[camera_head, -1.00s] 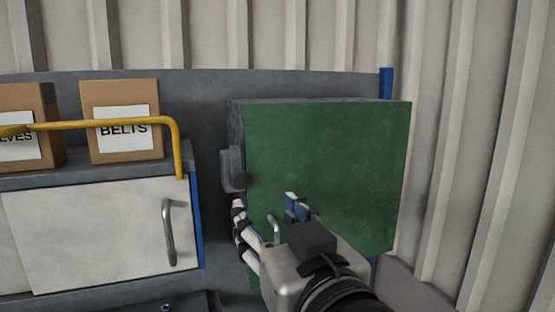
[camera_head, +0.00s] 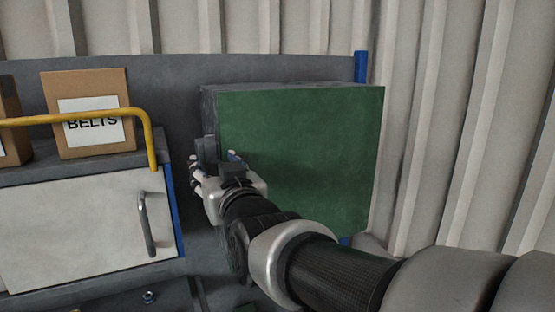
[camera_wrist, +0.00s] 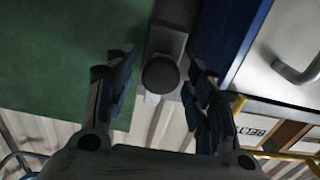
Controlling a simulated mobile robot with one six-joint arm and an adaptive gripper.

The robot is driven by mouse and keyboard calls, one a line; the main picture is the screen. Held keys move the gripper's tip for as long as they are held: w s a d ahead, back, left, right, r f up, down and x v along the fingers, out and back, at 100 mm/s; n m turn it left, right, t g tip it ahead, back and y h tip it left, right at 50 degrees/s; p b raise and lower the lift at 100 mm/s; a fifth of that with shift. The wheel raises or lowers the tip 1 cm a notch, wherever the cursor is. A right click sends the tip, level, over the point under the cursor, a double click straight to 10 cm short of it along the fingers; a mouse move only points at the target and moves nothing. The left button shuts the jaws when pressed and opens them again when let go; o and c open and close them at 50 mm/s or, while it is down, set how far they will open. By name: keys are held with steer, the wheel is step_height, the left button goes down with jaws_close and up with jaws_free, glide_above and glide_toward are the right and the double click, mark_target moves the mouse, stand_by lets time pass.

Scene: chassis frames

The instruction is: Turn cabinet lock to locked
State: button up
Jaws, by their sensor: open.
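The green cabinet (camera_head: 305,145) stands on the right in the head view and fills the upper left of the wrist view (camera_wrist: 60,50). Its lock is a dark grey fitting (camera_head: 206,149) on the cabinet's left edge. The lock's round dark knob (camera_wrist: 160,73) shows in the wrist view. My gripper (camera_head: 213,160) is at the lock and partly hides it in the head view. Its fingers are open, one on each side of the knob in the wrist view. I cannot tell whether either finger touches it.
A white cabinet door (camera_head: 80,225) with a metal handle (camera_head: 147,225) is to the left. A yellow rail (camera_head: 90,115) runs in front of a BELTS box (camera_head: 90,85) above it. A corrugated wall (camera_head: 450,120) closes off the back and right.

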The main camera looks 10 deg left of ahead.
steer(key=shift+w+a, duration=0.25)
steer(key=shift+w, duration=0.05)
steer(key=c, duration=1.1)
steer(key=shift+o, duration=0.2)
